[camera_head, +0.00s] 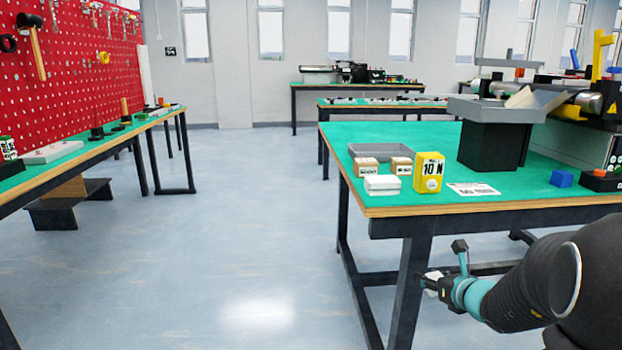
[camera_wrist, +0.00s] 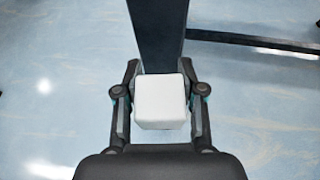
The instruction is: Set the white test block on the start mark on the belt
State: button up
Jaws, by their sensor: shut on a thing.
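The white test block (camera_wrist: 161,101) sits between the two fingers of my gripper (camera_wrist: 160,78) in the wrist view. The fingers are shut on its left and right sides. In the head view my gripper (camera_head: 440,278) is low at the right, beside the front leg of the green-topped table and below its top. The block shows there only as a small pale patch. A conveyor-like machine (camera_head: 594,103) stands at the table's right side, partly cut off by the frame. I cannot make out a start mark on a belt.
Open floor (camera_head: 240,240) lies left.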

jog(key=a+f, duration=1)
jog(key=a, duration=0.2)
jog(key=shift+a+f+n+y, duration=0.3)
jog(key=shift+a+f+y, duration=0.05)
jog(key=shift+y, duration=0.05)
